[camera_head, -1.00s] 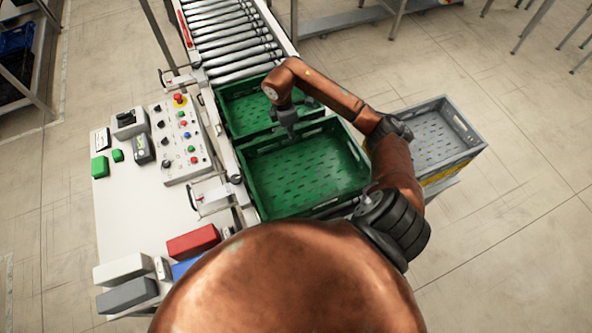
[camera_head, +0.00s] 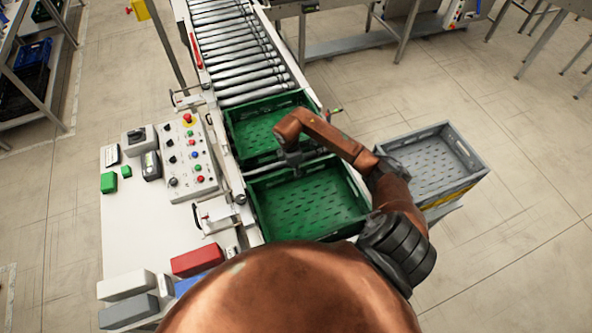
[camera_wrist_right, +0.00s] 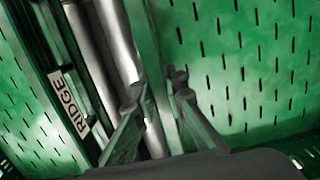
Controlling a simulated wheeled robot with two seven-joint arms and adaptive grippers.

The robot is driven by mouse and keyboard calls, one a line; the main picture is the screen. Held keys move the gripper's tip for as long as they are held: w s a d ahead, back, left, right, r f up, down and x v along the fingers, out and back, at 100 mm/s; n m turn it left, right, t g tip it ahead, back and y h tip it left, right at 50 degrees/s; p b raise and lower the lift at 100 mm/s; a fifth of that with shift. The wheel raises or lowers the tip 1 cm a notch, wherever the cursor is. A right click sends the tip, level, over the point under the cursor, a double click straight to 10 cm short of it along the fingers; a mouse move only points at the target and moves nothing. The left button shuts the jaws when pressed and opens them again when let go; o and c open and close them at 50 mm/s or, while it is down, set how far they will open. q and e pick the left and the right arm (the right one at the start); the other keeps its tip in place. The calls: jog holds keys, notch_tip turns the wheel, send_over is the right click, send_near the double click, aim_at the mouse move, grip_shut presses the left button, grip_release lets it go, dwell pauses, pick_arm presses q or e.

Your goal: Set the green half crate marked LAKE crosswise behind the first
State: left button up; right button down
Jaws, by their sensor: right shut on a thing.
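Two green crates sit one behind the other on the conveyor in the head view, the near green crate (camera_head: 318,226) and the far green crate (camera_head: 235,140). Both look empty. My right gripper (camera_head: 292,160) is at the far wall of the near crate, where the two crates face each other. In the right wrist view my right gripper (camera_wrist_right: 158,95) is shut on a green crate wall. Across a gap with bare rollers, the other crate (camera_wrist_right: 35,85) bears a label reading RIDGE. No LAKE marking is legible. My left gripper is out of view.
The roller conveyor (camera_head: 235,50) runs clear beyond the far crate. A grey crate (camera_head: 440,160) stands right of the conveyor. A white table with a control panel (camera_head: 188,155), red block (camera_head: 197,260) and several small boxes is at left.

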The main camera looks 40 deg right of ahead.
jog(key=c, duration=2)
grip_release()
jog(key=shift+o, duration=0.2)
jog(key=shift+r, duration=0.1)
jog(key=r+b, duration=0.1)
jog(key=r, duration=0.2)
jog(key=r+b, duration=0.1)
jog(key=r, duration=0.3)
jog(key=a+r+b, duration=0.1)
jog(key=r, duration=0.2)
jog(key=shift+w+a+r, duration=0.1)
jog(key=shift+w+r, duration=0.25)
jog(key=shift+w, duration=0.05)
jog(key=shift+a+r, duration=0.1)
jog(key=shift+r, duration=0.5)
